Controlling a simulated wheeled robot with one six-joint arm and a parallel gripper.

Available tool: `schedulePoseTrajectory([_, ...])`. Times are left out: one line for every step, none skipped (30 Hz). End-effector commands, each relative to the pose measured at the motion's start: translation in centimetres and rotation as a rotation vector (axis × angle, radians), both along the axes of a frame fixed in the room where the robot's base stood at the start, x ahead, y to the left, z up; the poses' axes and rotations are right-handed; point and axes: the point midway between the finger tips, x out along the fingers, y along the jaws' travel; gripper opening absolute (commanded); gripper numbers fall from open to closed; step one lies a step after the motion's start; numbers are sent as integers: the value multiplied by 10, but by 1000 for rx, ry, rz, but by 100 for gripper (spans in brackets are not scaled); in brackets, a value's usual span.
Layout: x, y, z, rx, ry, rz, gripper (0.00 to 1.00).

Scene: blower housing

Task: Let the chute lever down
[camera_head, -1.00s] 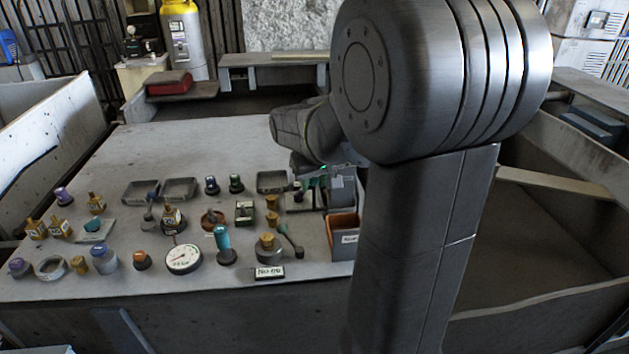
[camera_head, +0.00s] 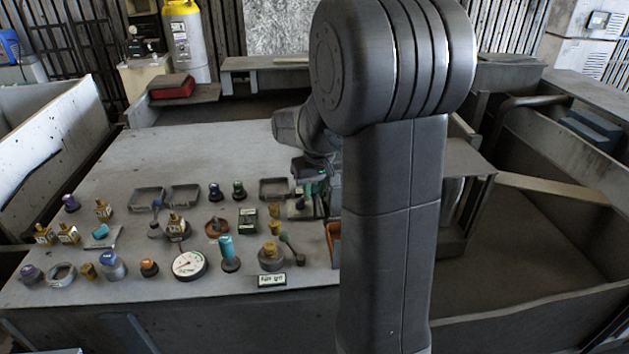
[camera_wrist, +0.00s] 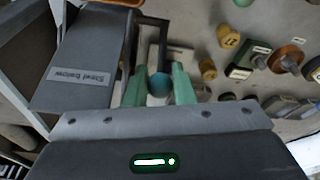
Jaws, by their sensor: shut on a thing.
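My gripper (camera_wrist: 158,92) is shut on the rounded teal knob (camera_wrist: 158,84) of a lever, with one green finger on each side of it. The lever's dark arm (camera_wrist: 163,50) runs away from the knob between the fingers in the wrist view. A grey box with a lettered label (camera_wrist: 90,60) stands just left of the gripper there; I take it for the chute's housing. In the head view my gripper (camera_head: 312,188) is at the right part of the bench, and my arm hides the lever's base and most of the box.
The grey bench (camera_head: 200,150) holds many knobs and fittings left of my gripper, including a round dial (camera_head: 188,263), a teal-topped handle (camera_head: 226,250) and shallow trays (camera_head: 148,199). An orange bin (camera_head: 333,240) is partly behind my arm. The bench's back left is clear.

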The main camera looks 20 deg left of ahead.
Motion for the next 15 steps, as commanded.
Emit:
schedulePoseTrajectory([3, 1, 6, -15, 25, -1, 0])
schedulePoseTrajectory([4, 2, 5, -25, 38, -1, 0])
schedulePoseTrajectory([5, 3, 4, -36, 57, 0, 0])
schedulePoseTrajectory([6, 3, 3, -45, 72, 0, 0])
schedulePoseTrajectory([7, 4, 3, -52, 85, 0, 0])
schedulePoseTrajectory([8, 5, 2, -64, 106, 0, 0])
schedulePoseTrajectory([9, 6, 1, -72, 119, -1, 0])
schedulePoseTrajectory([10, 6, 1, -81, 132, -1, 0])
schedulePoseTrajectory([11, 7, -1, -92, 150, -1, 0])
schedulePoseTrajectory([12, 7, -2, -99, 161, -1, 0])
schedulePoseTrajectory([12, 8, -2, -105, 172, 0, 0])
schedulePoseTrajectory([13, 8, -3, -113, 184, 0, 0])
schedulePoseTrajectory([14, 8, -4, -117, 193, 1, 0])
schedulePoseTrajectory([14, 8, -5, -122, 200, 0, 0])
schedulePoseTrajectory([14, 9, -6, -126, 207, 1, 0])
